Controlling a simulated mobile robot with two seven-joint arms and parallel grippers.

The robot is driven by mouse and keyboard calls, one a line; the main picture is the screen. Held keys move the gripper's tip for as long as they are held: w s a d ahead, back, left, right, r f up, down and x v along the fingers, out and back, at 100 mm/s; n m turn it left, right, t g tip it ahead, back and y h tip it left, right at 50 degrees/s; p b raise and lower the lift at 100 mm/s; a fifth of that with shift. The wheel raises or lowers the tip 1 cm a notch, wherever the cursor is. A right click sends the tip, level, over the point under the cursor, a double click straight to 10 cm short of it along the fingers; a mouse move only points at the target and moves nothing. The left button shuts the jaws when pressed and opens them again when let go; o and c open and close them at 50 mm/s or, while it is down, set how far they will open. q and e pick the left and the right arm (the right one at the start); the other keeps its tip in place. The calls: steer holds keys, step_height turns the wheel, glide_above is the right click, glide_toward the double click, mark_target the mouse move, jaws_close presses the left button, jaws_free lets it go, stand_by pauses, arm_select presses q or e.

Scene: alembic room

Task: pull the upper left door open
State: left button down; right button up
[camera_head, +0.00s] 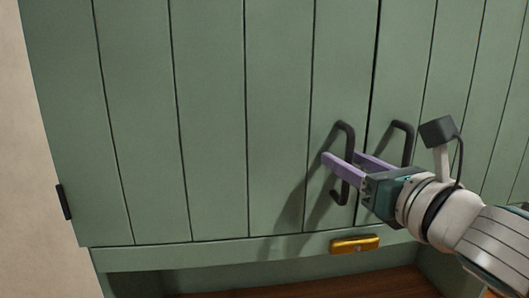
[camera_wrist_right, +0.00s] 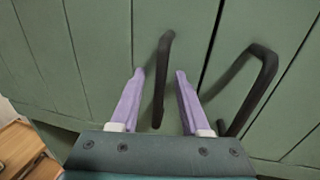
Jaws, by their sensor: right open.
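The upper left door (camera_head: 210,120) is green planked wood and looks shut against the door to its right (camera_head: 410,60). Its dark bar handle (camera_head: 344,135) stands upright near the door's right edge; it also shows in the right wrist view (camera_wrist_right: 162,75). My right gripper (camera_head: 342,158) comes in from the right, open, with its purple fingers on either side of this handle. In the right wrist view the gripper (camera_wrist_right: 160,78) has the handle between its fingers, with gaps on both sides. My left gripper is not in view.
The right door's dark handle (camera_head: 404,140) is close beside my right gripper; it also shows in the wrist view (camera_wrist_right: 255,85). A brass plate (camera_head: 354,244) is on the rail below the doors. A dark hinge (camera_head: 64,201) is at the left edge.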

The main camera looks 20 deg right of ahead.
steer(key=shift+c, duration=0.3)
jaws_close()
stand_by(1.1)
